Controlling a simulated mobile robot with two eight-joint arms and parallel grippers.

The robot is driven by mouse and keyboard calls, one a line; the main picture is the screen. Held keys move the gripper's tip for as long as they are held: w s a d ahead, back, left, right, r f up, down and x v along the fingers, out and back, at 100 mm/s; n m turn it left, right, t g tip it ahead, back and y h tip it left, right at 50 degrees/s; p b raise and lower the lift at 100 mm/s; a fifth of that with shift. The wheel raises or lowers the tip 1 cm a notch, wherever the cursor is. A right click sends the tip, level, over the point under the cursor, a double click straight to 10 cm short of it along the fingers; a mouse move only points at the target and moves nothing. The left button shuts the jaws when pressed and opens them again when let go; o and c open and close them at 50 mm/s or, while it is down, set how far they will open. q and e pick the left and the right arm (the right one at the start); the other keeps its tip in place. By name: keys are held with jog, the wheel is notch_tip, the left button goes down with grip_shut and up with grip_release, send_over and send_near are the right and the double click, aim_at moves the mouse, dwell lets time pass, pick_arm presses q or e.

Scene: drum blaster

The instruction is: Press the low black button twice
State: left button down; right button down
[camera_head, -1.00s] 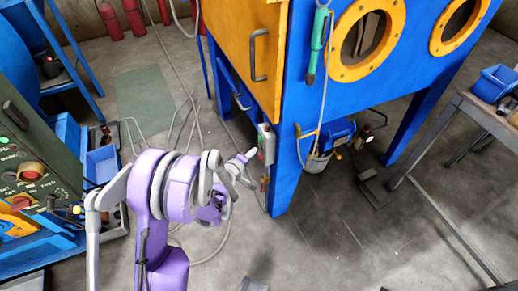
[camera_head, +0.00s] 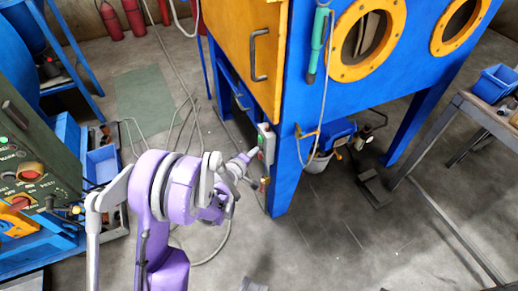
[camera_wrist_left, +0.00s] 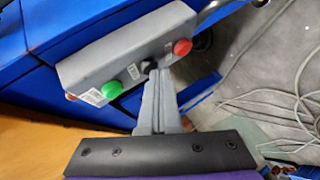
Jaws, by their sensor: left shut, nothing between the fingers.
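A grey control box (camera_head: 266,143) is mounted on the blue cabinet's front corner post. In the left wrist view the box (camera_wrist_left: 125,48) carries a green button (camera_wrist_left: 112,90), a red button (camera_wrist_left: 182,47) and, between them, a black button (camera_wrist_left: 149,64). The black button is partly covered by my fingertips. My left gripper (camera_head: 251,154) is shut and empty, pointing at the box's button face. In the left wrist view its fingertips (camera_wrist_left: 160,74) are at the black button; I cannot tell whether they touch it. My right gripper is not in view.
The blue cabinet (camera_head: 290,120) with its orange door (camera_head: 235,40) stands behind the box. A workbench (camera_head: 475,110) is at right, a green machine panel (camera_head: 30,150) at left. Cables lie on the floor.

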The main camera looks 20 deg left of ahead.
pick_arm(q)
jog(key=shift+w+d, duration=0.1)
jog(key=shift+d, duration=0.05)
dwell(0.4)
jog(key=shift+s+a, duration=0.6)
jog(key=shift+s, duration=0.1)
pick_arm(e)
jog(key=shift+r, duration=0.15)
pick_arm(q)
jog(key=shift+s+a+p, duration=0.3)
jog(key=shift+s+a, duration=1.35)
jog(key=shift+s, duration=0.25)
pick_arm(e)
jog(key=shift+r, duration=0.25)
pick_arm(q)
jog(key=shift+d, duration=0.1)
dwell(2.9)
